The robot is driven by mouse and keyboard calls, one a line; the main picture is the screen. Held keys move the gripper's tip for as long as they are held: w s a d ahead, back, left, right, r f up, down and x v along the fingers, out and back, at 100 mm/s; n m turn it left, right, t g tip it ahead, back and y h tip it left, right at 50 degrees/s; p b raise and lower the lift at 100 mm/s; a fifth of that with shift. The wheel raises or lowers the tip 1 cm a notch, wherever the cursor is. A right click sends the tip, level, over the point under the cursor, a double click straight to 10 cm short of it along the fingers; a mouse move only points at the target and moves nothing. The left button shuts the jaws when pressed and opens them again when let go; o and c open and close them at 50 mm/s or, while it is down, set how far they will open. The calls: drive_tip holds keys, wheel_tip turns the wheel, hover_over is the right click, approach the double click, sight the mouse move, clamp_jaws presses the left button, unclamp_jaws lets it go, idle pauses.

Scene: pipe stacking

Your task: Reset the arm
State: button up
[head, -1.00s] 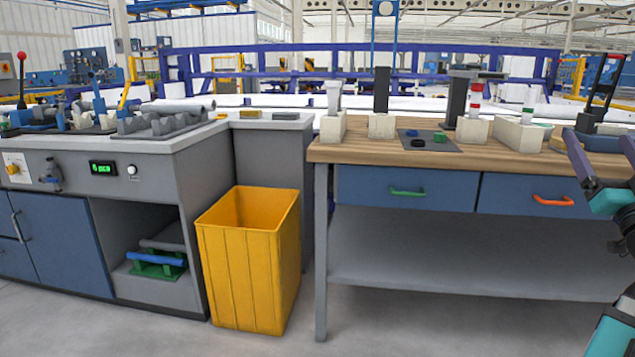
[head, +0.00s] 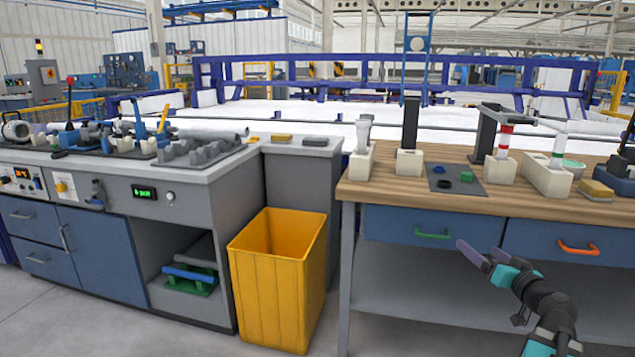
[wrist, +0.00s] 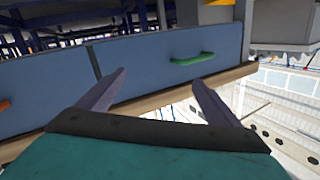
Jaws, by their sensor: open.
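My gripper (head: 478,254) is in the lower right of the head view, in front of the wooden workbench (head: 420,205) and its blue drawers. Its two purple fingers point up and to the left. In the wrist view my gripper (wrist: 160,92) shows its fingers spread apart with nothing between them. Past the fingers in that view are a blue drawer front (wrist: 165,65) and a green handle (wrist: 193,59), seen tilted and upside down. I cannot tell the exact gap to the drawers.
A yellow bin (head: 270,285) stands between the grey counter (head: 205,175) and the workbench. Pale blocks (head: 409,163), a dark mat (head: 470,187) and a yellow sponge (head: 595,190) are on the workbench. An orange handle (head: 578,248) sticks out near my arm. The bench's lower shelf looks bare.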

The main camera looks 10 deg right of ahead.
drive_tip(key=w+a+f+g+y+p, duration=0.2)
drive_tip(key=a+f+g+p, duration=0.15)
drive_tip(key=a+f, duration=0.4)
drive_tip(key=w+a+f+g+y+p, duration=0.2)
drive_tip(key=a+f+p, duration=0.2)
drive_tip(key=a+f, duration=0.3)
drive_tip(key=s+a+f+n+g+y+p, duration=0.1)
drive_tip(key=s+a+f+g+p, duration=0.3)
drive_tip(key=a, duration=0.4)
drive_tip(key=s+a+f+n+g+y+p, duration=0.1)
drive_tip(key=s+a+f+g+p, duration=0.1)
drive_tip(key=a+f+p, duration=0.35)
drive_tip(key=s+a+f+g+h+p, duration=0.1)
drive_tip(key=s+a+f+g+p, duration=0.2)
drive_tip(key=s+a, duration=0.35)
drive_tip(key=s+a+f+g+p, duration=0.3)
drive_tip(key=s+a+f, duration=0.1)
drive_tip(key=s+a, duration=0.25)
drive_tip(key=s+n+g+h+p, duration=0.1)
drive_tip(key=s+g+h+p, duration=0.3)
drive_tip(key=s, duration=1.4)
drive_tip(key=g+p, duration=0.1)
drive_tip(key=p, duration=0.2)
drive_tip(key=shift+a+f+n+p, duration=0.15)
drive_tip(key=shift+a+n+p, duration=0.15)
drive_tip(key=shift+a+n, duration=0.1)
drive_tip(key=shift+w, duration=0.1)
